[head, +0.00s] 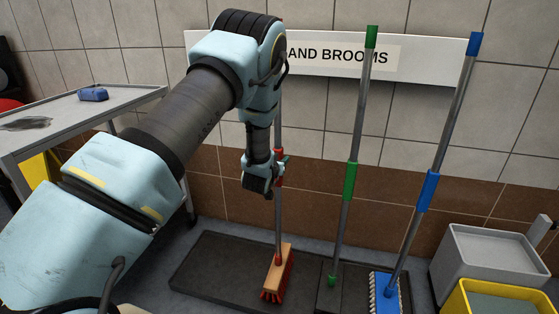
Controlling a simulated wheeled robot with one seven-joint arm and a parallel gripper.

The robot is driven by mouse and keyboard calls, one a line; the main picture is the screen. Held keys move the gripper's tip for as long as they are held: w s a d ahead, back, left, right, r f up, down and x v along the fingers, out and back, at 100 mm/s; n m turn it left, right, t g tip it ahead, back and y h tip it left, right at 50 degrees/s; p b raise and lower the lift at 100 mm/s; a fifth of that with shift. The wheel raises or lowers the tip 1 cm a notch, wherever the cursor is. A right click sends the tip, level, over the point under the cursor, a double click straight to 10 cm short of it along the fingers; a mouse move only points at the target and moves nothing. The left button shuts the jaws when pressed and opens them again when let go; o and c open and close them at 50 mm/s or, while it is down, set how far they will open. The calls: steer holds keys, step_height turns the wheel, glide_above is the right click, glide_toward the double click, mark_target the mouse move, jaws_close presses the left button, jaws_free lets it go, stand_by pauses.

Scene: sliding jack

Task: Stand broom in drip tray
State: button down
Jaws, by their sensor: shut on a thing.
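My gripper (275,176) is shut on the grey shaft of the broom (278,222), near its red collar. The broom has a wooden head (276,262) with red bristles and stands nearly upright. Its head shows over the dark drip tray (215,262) on the floor against the wall. I cannot tell whether the bristles touch the tray floor. The upper part of the shaft is partly hidden behind my arm.
A green-banded pole (343,215) and a blue-banded mop (427,192) lean at the wall on the right. A grey bin (490,262) and a yellow bucket (460,300) stand at far right. A grey table (70,120) with a blue item (92,94) stands left.

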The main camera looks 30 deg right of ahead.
steer(key=shift+f+b, duration=0.45)
stand_by(0.5)
steer(key=c, duration=0.7)
jaws_free()
steer(key=shift+o, duration=1.4)
steer(key=shift+f, duration=0.1)
